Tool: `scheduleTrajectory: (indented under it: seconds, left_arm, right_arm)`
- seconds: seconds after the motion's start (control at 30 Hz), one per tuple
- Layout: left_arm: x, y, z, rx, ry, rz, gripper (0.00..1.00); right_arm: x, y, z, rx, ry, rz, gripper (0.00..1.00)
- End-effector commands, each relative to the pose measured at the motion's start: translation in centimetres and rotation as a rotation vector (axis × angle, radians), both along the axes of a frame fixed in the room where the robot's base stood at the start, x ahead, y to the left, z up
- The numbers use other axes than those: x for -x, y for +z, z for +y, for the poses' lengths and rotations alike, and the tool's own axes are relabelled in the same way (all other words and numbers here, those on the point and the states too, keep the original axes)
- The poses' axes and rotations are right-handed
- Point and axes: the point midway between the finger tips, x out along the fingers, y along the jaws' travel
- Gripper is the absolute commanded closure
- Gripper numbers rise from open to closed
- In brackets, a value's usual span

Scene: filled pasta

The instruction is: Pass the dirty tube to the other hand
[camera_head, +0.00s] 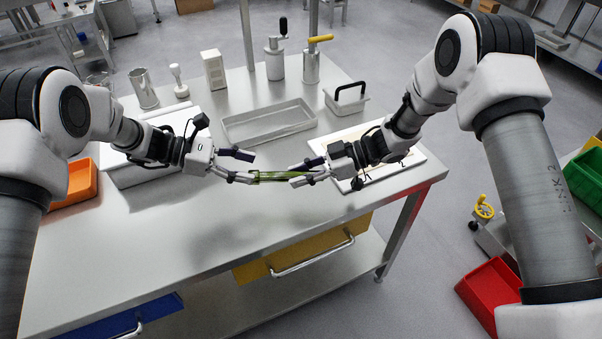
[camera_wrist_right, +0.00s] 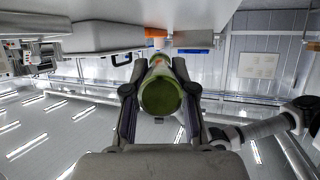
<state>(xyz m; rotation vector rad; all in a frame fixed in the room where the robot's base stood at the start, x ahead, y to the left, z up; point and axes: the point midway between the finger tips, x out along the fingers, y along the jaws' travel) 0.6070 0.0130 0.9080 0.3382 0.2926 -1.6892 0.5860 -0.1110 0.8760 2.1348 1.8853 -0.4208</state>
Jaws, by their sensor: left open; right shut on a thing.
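The dirty tube (camera_head: 272,176) is greenish and see-through. It lies level in the air above the front of the table, between my two grippers. My right gripper (camera_head: 298,174) is shut on its right part. In the right wrist view the tube (camera_wrist_right: 160,96) sits between the two fingers of the right gripper (camera_wrist_right: 160,112), its round green end facing the camera. My left gripper (camera_head: 251,167) is open at the tube's left end, its lower finger close to the tube. I cannot tell whether that finger touches it.
A metal tray (camera_head: 228,131) lies at the table's middle, with a white board (camera_head: 425,158) to its right. A handled box (camera_head: 347,104), metal canisters (camera_head: 311,68), a cup (camera_head: 144,90) and a white box (camera_head: 214,70) stand further back. The table front (camera_head: 150,240) is clear.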

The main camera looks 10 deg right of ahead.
Motion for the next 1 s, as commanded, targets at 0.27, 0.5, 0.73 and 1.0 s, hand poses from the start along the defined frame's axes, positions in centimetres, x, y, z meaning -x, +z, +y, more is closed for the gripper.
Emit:
scheduleTrajectory:
  seconds: [0.27, 0.5, 0.73, 1.0]
  left_arm:
    - [-0.5, 1.6, 4.2, -0.003, 0.000, 0.000, 0.45]
    - [4.3, -3.0, 7.8, -0.101, -0.026, -0.010, 0.45]
    - [17.0, -8.5, 12.8, -0.224, -0.205, -0.057, 0.45]
    - [30.3, -17.5, 19.9, -0.569, -0.639, -0.177, 0.45]
  right_arm:
    - [0.0, 0.0, 0.0, 0.000, 0.000, 0.000, 1.00]
    - [0.0, 0.0, 0.0, 0.000, 0.000, 0.000, 1.00]
    - [0.0, 0.0, 0.0, 0.000, 0.000, 0.000, 1.00]
    - [0.0, 0.0, 0.0, 0.000, 0.000, 0.000, 1.00]
